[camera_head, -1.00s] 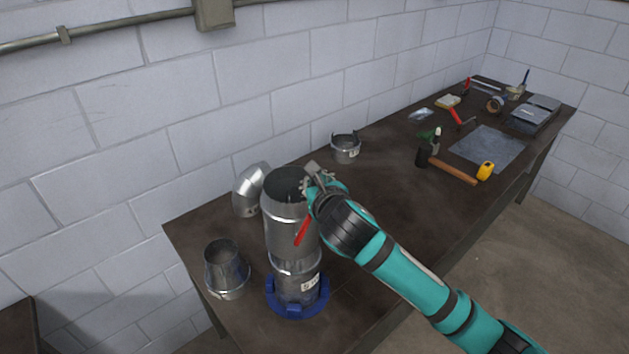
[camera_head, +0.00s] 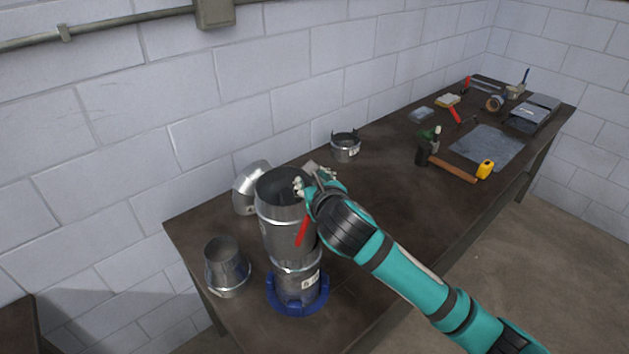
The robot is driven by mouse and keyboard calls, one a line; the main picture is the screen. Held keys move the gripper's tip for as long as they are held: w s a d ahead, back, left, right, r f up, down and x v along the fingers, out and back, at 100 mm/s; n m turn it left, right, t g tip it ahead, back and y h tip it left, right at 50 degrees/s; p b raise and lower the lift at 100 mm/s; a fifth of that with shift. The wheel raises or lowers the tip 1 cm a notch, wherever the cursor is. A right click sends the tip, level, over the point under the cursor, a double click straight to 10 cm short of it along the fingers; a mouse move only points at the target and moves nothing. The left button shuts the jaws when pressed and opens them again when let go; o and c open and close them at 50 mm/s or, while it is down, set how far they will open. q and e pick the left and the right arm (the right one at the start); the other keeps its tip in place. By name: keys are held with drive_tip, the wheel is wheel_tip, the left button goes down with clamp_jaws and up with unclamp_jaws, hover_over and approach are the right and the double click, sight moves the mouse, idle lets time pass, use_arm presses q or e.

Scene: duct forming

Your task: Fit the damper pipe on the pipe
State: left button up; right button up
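The damper pipe (camera_head: 281,228) is a shiny metal cylinder with a red handle (camera_head: 302,230) on its right side. It stands on top of the pipe (camera_head: 299,288), leaning slightly left. The pipe is short, carries a white label and sits upright in a blue ring holder (camera_head: 283,307). Whether the damper pipe's lower end is seated on the pipe cannot be made out. My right gripper (camera_head: 315,180) is at the damper pipe's upper right rim, with its fingers spread apart. One fingertip is close to or touching the rim. My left gripper is out of view.
A tapered metal piece (camera_head: 226,268) stands at left, and a metal elbow (camera_head: 249,188) lies behind the damper pipe. A metal collar (camera_head: 345,148) stands near the wall. A hammer (camera_head: 452,170), yellow tape measure (camera_head: 485,170) and metal sheet (camera_head: 489,147) lie farther right.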

wheel_tip(320, 180, down, 3)
drive_tip(key=shift+d+f+g, duration=0.1)
drive_tip(key=shift+g, duration=0.2)
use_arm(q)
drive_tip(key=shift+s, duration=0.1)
use_arm(e)
drive_tip(key=v, duration=1.1)
drive_tip(key=shift+d, duration=0.25)
drive_tip(key=shift+w, duration=0.25)
